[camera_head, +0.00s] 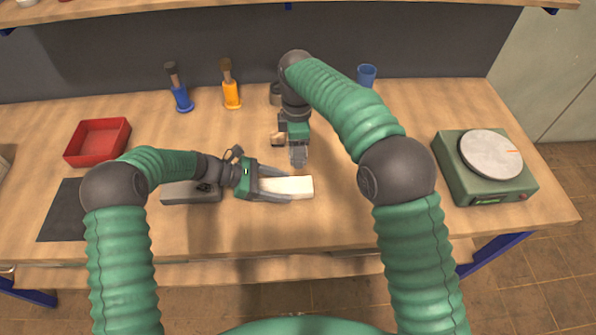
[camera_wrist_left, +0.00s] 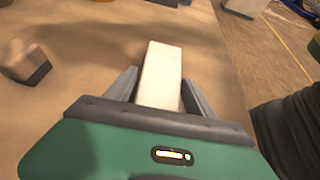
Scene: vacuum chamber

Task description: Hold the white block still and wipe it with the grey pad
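The white block (camera_head: 300,186) lies on the bench in front of me. My left gripper (camera_head: 285,186) reaches along it from the left, one finger on each side. In the left wrist view, the block (camera_wrist_left: 160,75) lies between the fingers of the left gripper (camera_wrist_left: 160,82), with a narrow gap at the left finger. The grey pad, with a tan upper part (camera_head: 277,138), stands behind the block; it also shows in the left wrist view (camera_wrist_left: 36,74). My right gripper (camera_head: 299,156) points down just right of the pad; its finger opening is unclear.
A red tray (camera_head: 98,142) and a dark mat (camera_head: 62,212) are at left. A grey box (camera_head: 188,194) lies beneath my left forearm. Blue (camera_head: 182,98) and orange (camera_head: 231,95) handled tools and a blue cup (camera_head: 366,75) stand behind. A green device (camera_head: 484,184) stands at right.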

